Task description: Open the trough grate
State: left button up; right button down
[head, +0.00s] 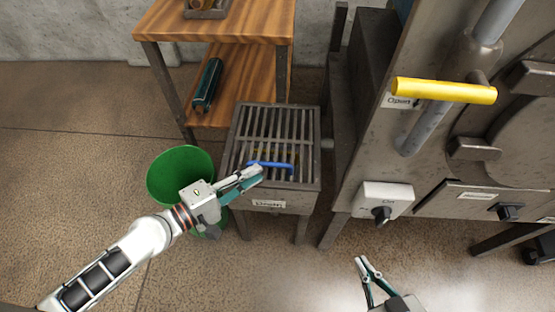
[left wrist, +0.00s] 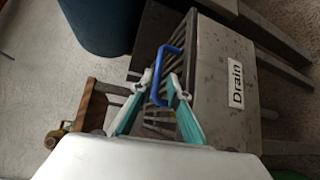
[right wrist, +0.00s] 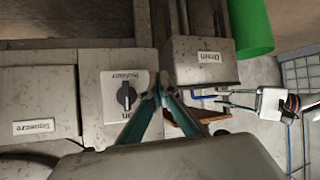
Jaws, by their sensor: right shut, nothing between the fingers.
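The trough grate (head: 262,128) is a set of grey metal bars lying flat across the top of a metal trough (head: 303,198) labelled "Drain". A blue handle (head: 284,165) stands on the grate near its front. My left gripper (head: 258,173) is at the handle's left end. In the left wrist view the blue handle (left wrist: 178,49) passes between the fingertips of my left gripper (left wrist: 160,80), which are spread apart. I cannot tell if they touch it. My right gripper (head: 367,261) is shut and empty, low in front of the machine; its tips meet in the right wrist view (right wrist: 161,84).
A green bucket (head: 180,165) stands left of the trough, beneath my left gripper. A wooden shelf table (head: 215,20) holds a dark green cylinder (head: 208,85) behind. The large grey machine (head: 365,150), with a yellow handle (head: 445,91) and knob (head: 382,214), stands at right.

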aim_at(269, 165)
pick_arm(q)
jog(key=x, duration=0.5)
jog(key=shift+w+r+p, duration=0.1)
jog(key=shift+r+p, duration=0.1)
jog(key=shift+p, duration=0.15)
jog(key=shift+w+d+f, duration=0.25)
jog(key=shift+w+d, duration=0.15)
jog(key=shift+d, duration=0.05)
grip_shut()
